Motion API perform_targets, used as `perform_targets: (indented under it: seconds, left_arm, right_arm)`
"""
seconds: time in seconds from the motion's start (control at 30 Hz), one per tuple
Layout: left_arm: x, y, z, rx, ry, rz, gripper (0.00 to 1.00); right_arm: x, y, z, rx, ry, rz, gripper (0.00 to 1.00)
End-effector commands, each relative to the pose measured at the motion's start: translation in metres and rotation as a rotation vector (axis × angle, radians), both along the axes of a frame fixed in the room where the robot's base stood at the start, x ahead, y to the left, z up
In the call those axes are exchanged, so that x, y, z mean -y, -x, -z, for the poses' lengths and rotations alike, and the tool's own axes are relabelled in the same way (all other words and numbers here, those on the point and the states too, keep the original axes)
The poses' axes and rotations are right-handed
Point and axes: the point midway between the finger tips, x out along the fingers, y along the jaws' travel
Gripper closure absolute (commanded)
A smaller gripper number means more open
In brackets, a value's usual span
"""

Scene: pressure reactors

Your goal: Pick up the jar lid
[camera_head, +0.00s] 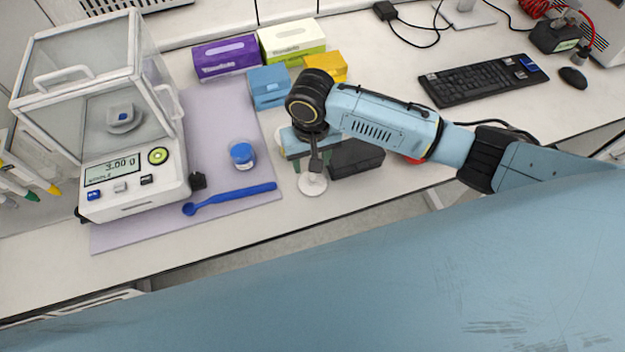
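A small white round disc (312,184), which looks like the jar lid, lies on the bench near its front edge, just right of the lilac mat. My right gripper (314,163) points down directly above it, and a dark finger overlaps its far edge. I cannot tell whether the fingers touch it or how far apart they are. A small jar with blue contents (242,155) stands on the mat to the left. My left gripper is out of view.
A balance (130,185) reading 3.00 g and a blue spatula (230,197) are on the mat (205,110) to the left. Coloured boxes (226,58) stand behind. A dark box (356,158) sits close right of the gripper. A keyboard (480,80) lies farther right.

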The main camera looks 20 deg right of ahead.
Motion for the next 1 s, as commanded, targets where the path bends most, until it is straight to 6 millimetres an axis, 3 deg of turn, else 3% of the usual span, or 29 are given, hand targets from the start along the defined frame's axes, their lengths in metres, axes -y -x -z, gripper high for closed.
perform_targets:
  seconds: [0.17, 0.5, 0.77, 1.0]
  left_arm:
    - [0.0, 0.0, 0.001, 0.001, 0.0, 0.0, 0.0]
    - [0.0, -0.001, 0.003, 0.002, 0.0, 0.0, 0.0]
    - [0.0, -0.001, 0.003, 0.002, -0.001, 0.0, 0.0]
    - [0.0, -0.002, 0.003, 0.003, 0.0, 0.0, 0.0]
  right_arm:
    - [0.0, 0.001, 0.012, 0.0, 0.001, -0.001, 0.5]
    - [0.002, 0.005, 0.057, 0.0, 0.001, -0.002, 0.5]
    - [0.002, 0.005, 0.06, 0.002, 0.0, -0.002, 0.5]
    - [0.002, 0.005, 0.06, 0.002, 0.0, -0.002, 0.78]
